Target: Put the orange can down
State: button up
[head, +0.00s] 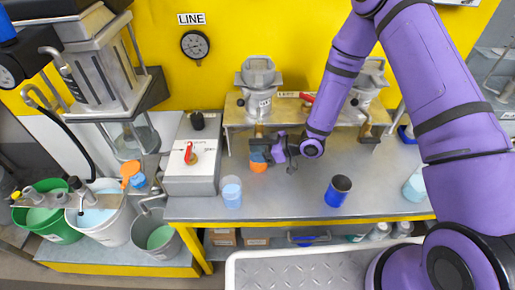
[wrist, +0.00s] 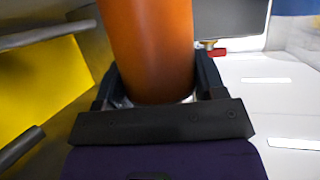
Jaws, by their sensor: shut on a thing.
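The orange can (head: 259,167) is at my gripper (head: 261,156) in the head view, near the middle of the grey bench (head: 290,198). It lies in front of the left metal hopper (head: 259,78). The fingers hide much of the can there. In the wrist view the orange can (wrist: 152,50) stands large between the two dark fingers of my gripper (wrist: 155,85), which are shut around it. Its far end runs out of the top of that picture. I cannot tell whether the can touches the bench.
A dark blue can (head: 338,191) stands to the right and a pale blue beaker (head: 231,191) to the left. A grey box with a red switch (head: 191,157) stands farther left. Bare bench lies between the beaker and the blue can. A second hopper (head: 367,85) stands behind my arm.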

jog(key=shift+f, duration=0.1)
jog(key=o, duration=1)
jog(key=shift+v, duration=3.85)
